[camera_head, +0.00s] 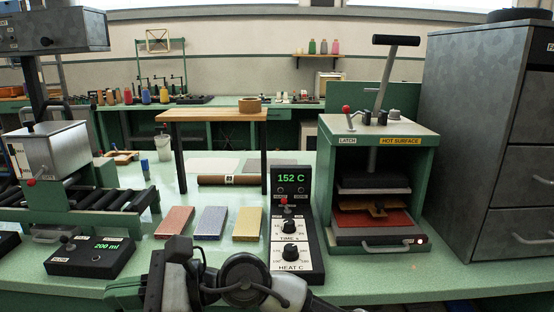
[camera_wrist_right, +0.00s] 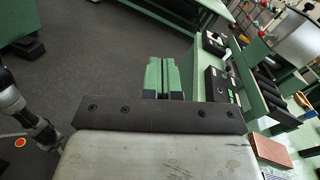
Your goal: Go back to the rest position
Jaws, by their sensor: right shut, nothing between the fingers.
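My right gripper (camera_head: 118,288) shows at the bottom of the head view, left of centre, in front of the green bench (camera_head: 358,285). Its wrist reaches in from the bottom edge. In the right wrist view its two green fingers (camera_wrist_right: 163,70) lie together, shut, with nothing between them. Dark floor and the bench edge show beyond them. My left gripper is in neither view.
The control box (camera_head: 312,240) reading 152 C stands just behind my right wrist. Red, blue and yellow blocks (camera_head: 210,222) lie behind the arm. A press marked hot surface (camera_head: 432,190) stands right, a 200 ml box (camera_head: 90,258) left. Grey floor (camera_wrist_right: 90,60) is open.

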